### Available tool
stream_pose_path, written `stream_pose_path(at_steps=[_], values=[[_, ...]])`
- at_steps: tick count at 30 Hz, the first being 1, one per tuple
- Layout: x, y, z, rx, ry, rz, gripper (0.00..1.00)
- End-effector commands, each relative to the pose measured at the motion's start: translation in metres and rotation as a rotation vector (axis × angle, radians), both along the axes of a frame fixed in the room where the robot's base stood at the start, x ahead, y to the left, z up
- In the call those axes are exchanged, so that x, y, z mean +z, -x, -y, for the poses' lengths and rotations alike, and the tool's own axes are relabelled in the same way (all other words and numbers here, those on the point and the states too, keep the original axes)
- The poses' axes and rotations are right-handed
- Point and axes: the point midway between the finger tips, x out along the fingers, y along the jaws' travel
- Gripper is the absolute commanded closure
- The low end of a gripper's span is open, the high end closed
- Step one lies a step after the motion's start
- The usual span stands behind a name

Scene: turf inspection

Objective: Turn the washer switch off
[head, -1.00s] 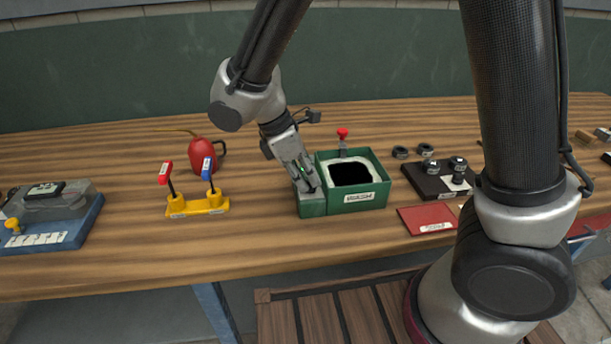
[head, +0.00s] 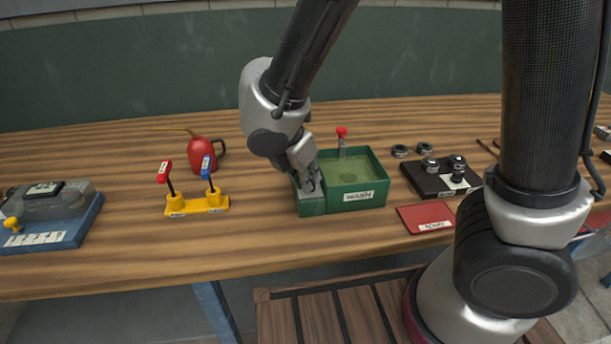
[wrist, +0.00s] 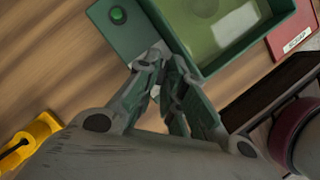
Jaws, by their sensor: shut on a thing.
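The washer is a green open basin (head: 353,195) with a label on its front, standing on the bench in the head view. Still, murky green liquid (head: 347,169) shows in it. A smaller green switch box (head: 312,207) adjoins its left side. A round green button or lamp (wrist: 118,14) shows on the box top in the wrist view. My gripper (head: 314,186) is down at the switch box, its fingers closed together over the box top. In the wrist view, my gripper (wrist: 157,70) hides the part it holds, likely the switch, whose position I cannot tell.
A yellow base with red and blue levers (head: 198,205) stands to the left, with a red oil can (head: 204,153) behind. A red-handled tap (head: 342,140) rises at the basin's rear. A dark block with knobs (head: 440,178) and a red plate (head: 425,217) lie right.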

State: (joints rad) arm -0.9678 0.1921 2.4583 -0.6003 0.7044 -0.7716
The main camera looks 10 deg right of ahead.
Motion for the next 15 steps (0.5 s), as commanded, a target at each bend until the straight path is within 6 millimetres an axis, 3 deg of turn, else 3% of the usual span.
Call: stream_pose_path(at_steps=[15], values=[[0.0005, 0.0015, 0.0019, 0.238, 0.0, 0.001, 1.0]])
